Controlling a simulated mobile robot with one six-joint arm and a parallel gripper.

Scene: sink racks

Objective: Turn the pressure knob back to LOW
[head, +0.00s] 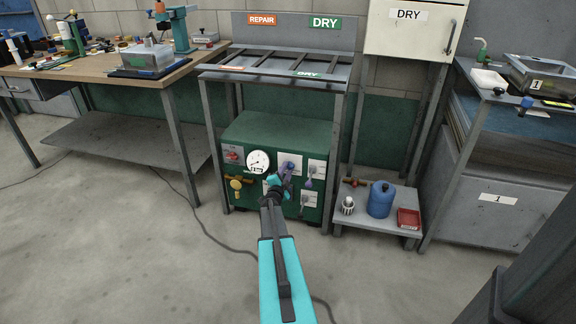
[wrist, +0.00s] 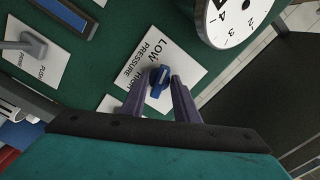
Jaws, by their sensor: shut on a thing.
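The pressure knob (wrist: 161,76) is small and blue, on a white plate (wrist: 185,57) lettered LOW and PRESSURE, with a third word partly covered. The plate is on the front of the green unit (head: 275,133). My gripper (wrist: 160,82) has its two purple fingers on either side of the knob, shut on it. In the head view my gripper (head: 287,172) is at the unit's front, right of the gauge, and hides the knob. A white round gauge (wrist: 230,15) is beside the plate. I cannot tell which mark the knob points to.
Another plate with a grey lever (wrist: 32,43) sits to the left in the wrist view. A yellow valve (head: 236,184) is on the unit's left. A low shelf (head: 352,217) with a blue canister (head: 381,199) stands right. The floor in front is mostly clear, with a cable.

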